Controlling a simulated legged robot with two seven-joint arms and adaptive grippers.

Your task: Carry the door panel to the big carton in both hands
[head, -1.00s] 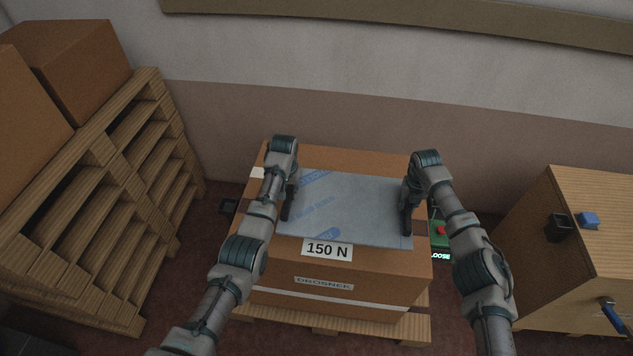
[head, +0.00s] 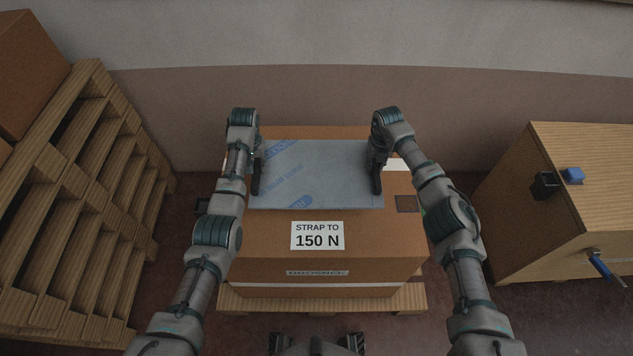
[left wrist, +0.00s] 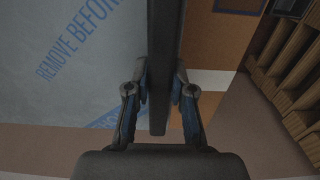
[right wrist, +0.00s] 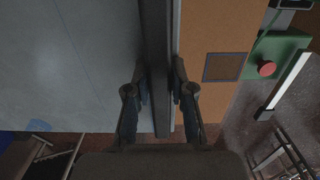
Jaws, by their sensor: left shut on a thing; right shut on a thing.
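The door panel (head: 318,172) is a flat grey-blue sheet in printed protective film, lying level over the big carton (head: 270,235). My left gripper (head: 257,165) is shut on the dark bar along the panel's left edge; the bar runs between its fingers in the left wrist view (left wrist: 160,105). My right gripper (head: 377,162) is shut on the matching bar at the right edge, also seen in the right wrist view (right wrist: 160,105). The panel covers the middle and back of the carton's top. Whether it touches the carton, I cannot tell.
The carton stands on a low pallet (head: 235,298). Stacked pallets (head: 75,200) with brown boxes are at left. A wooden cabinet (head: 555,190) with a black holder and a blue block is at right. A green box with a red button (right wrist: 266,69) is right of the carton. A wall is behind.

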